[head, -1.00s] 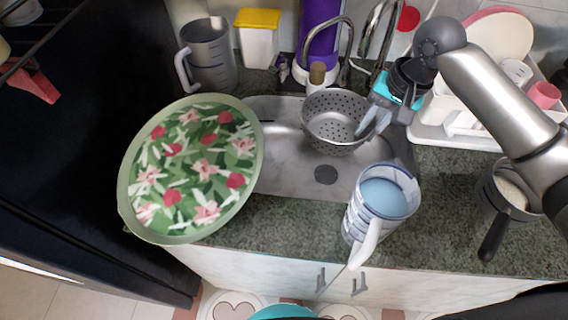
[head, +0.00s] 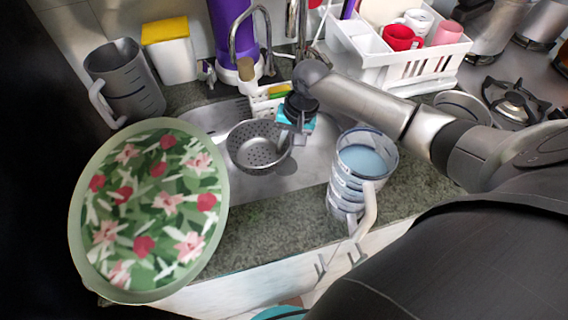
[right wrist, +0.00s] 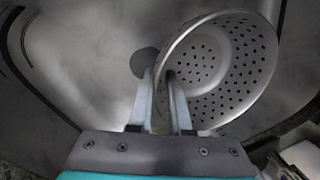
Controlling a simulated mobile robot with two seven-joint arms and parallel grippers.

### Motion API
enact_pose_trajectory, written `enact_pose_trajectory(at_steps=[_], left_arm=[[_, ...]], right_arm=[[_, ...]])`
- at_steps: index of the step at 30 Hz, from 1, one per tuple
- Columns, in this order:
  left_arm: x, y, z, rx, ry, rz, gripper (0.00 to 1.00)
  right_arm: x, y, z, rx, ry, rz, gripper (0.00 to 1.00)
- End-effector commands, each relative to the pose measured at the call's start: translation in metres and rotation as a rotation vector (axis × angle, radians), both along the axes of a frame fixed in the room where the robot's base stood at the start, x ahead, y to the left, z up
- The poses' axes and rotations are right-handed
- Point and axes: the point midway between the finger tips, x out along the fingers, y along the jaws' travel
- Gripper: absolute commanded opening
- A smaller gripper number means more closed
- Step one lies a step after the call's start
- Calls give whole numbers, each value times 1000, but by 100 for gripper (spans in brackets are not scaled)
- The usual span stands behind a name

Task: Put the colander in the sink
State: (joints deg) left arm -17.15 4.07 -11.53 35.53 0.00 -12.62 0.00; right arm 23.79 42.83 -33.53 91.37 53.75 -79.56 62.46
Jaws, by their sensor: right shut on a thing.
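The grey metal colander (head: 250,150), full of small holes, is within the outline of the sink (head: 312,165) in the head view. In the right wrist view the colander (right wrist: 232,60) is tilted, with the sink's drain (right wrist: 143,60) beside it. My right gripper (head: 284,137) is at the colander's right rim. In the right wrist view its two fingers (right wrist: 161,85) are closed on the rim. I cannot tell whether the colander touches the sink floor. My left gripper is not in view.
A large floral tray (head: 150,215) covers the counter left of the sink. A measuring jug with bluish contents (head: 362,160) stands at the sink's front right. A grey jug (head: 125,85), a white and yellow container (head: 170,55) and a faucet (head: 233,40) are behind. A white dish rack (head: 430,65) is back right.

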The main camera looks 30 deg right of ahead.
Motion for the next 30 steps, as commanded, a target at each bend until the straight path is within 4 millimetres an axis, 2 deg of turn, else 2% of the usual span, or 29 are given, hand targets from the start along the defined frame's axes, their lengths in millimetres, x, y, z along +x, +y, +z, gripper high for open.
enact_pose_trajectory(at_steps=[1, 8, 15, 27, 28, 30], left_arm=[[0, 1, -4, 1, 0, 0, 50], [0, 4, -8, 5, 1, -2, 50], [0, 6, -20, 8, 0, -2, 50], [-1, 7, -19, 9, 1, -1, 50], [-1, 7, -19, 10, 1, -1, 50], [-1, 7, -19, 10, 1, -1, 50]], right_arm=[[0, 1, -9, 1, 0, 0, 0], [0, 1, -23, 2, 0, -1, 0], [0, 0, -60, 1, 1, -1, 0], [0, 0, -64, 1, -1, 0, 0], [0, 0, -64, 0, 0, 0, 19], [0, 0, -64, 0, 0, 1, 27]])
